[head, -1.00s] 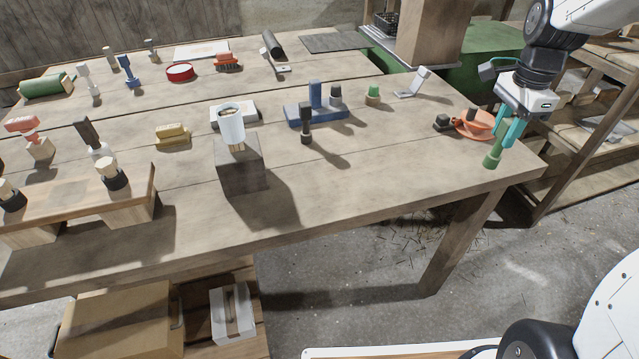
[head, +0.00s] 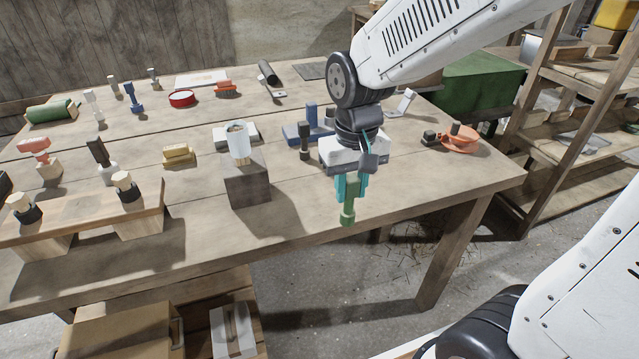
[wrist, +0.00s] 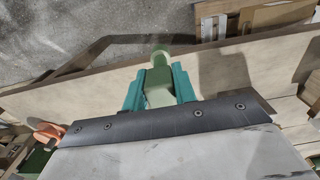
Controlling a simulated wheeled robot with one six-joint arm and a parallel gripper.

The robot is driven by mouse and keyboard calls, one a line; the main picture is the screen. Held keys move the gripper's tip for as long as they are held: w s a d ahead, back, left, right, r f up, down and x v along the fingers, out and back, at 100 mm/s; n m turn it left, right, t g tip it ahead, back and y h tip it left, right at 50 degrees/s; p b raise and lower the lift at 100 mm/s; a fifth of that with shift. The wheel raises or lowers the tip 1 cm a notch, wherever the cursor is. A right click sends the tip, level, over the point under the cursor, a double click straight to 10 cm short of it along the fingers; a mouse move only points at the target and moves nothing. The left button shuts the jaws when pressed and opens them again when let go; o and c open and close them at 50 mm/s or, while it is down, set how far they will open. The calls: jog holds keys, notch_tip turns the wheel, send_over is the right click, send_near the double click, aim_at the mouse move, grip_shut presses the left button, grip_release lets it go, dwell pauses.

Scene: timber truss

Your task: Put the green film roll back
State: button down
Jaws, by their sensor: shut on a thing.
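My gripper (head: 350,190) is shut on the green film roll (head: 348,215), a slim green piece with a narrow neck and rounded end. It hangs down from the teal fingers over the front edge of the workbench (head: 330,210). In the wrist view, the roll (wrist: 158,85) sits between both teal fingers (wrist: 158,88) and its end points away from the wrist. My gripper's upper part hides some of the bench behind it. A larger dark green roll (head: 52,110) lies at the bench's far left.
An orange dish (head: 459,143) lies to the right. The bench front between block and gripper is clear.

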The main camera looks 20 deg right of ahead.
jog(key=w+d+f, duration=0.1)
jog(key=w+f, duration=0.1)
jog(key=w, duration=0.5)
jog(key=w+d+f, duration=0.1)
jog(key=w+f, duration=0.2)
jog(key=w, duration=0.4)
jog(key=shift+w+d, duration=0.2)
jog(key=shift+w, duration=0.05)
jog(key=c, duration=1.1)
grip_release()
jog(key=shift+f, duration=0.1)
